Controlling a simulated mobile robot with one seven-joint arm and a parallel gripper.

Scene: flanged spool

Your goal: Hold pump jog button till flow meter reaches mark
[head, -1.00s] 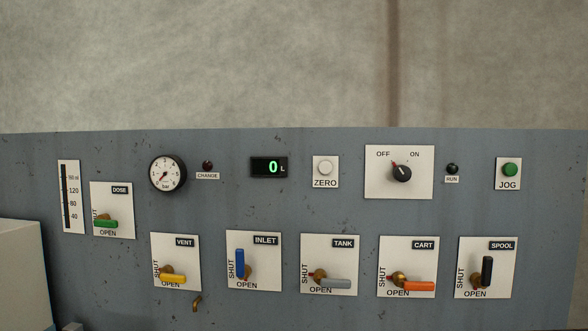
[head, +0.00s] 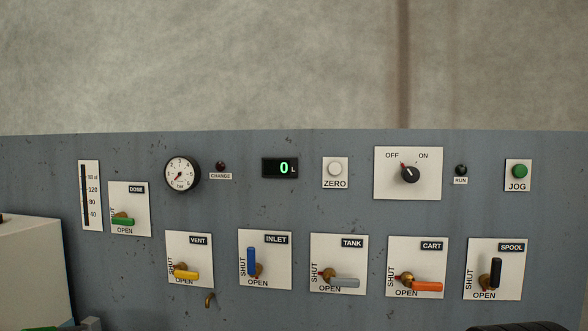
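The green JOG button (head: 519,172) sits on a white plate at the right of the grey panel; nothing touches it. The flow meter display (head: 280,168) reads 0 L in green digits. The white ZERO button (head: 335,169) is right of the display. The OFF/ON knob (head: 410,173) has its red mark toward OFF. The RUN lamp (head: 461,170) looks dark. A dark rounded shape (head: 506,326) shows at the bottom edge below SPOOL; I cannot tell what it is. No gripper fingers are visible.
Blue INLET (head: 251,262) and black SPOOL (head: 496,272) handles stand upright by SHUT. A pale box (head: 32,270) stands at lower left.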

